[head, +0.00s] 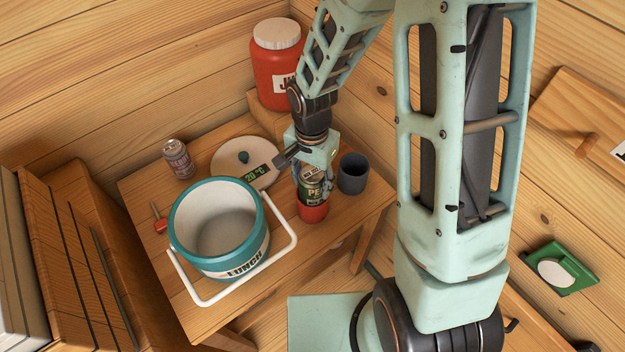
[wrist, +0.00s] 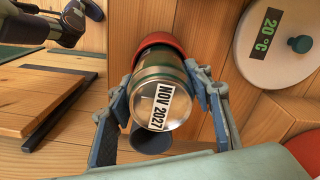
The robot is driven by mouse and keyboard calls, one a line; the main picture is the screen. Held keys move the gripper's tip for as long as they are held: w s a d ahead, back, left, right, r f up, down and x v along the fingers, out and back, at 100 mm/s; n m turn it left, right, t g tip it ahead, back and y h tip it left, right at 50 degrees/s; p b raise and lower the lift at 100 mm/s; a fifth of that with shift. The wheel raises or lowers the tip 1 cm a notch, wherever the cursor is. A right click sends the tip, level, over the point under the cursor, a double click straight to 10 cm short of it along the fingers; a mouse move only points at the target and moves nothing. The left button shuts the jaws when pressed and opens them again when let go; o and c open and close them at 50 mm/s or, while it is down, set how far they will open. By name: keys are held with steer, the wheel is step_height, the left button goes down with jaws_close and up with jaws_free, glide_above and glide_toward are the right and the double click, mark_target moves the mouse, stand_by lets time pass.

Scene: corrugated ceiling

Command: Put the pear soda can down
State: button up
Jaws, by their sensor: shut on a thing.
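The green pear soda can (head: 311,184) is upright between the fingers of my gripper (head: 313,180), over the small wooden table (head: 195,285). Part of its "PE" label shows. In the wrist view, the can (wrist: 155,65) shows its metal end with a "NOV 2027" sticker, and my gripper (wrist: 160,88) has a finger on each side of it. A red round thing (head: 312,212) is directly below the can; it also shows past the can's far end in the wrist view (wrist: 160,41). I cannot tell whether the can rests on it, in it or just above it.
A dark grey cup (head: 353,176) stands close right of the can. A teal and white lunch pail (head: 218,262) with a white handle is to the left. Behind are a round lid (head: 228,160), another can (head: 178,160) and a red jar (head: 268,90). Bare tabletop lies in front.

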steer(key=shift+f+b, duration=0.4)
steer(key=shift+f, duration=0.2)
steer(key=o, duration=1.5)
steer(key=shift+r, duration=0.1)
steer(key=shift+r+p, duration=0.45)
steer(key=shift+r, duration=0.05)
step_height(320, 180, up, 12)
steer(key=shift+r, duration=0.1)
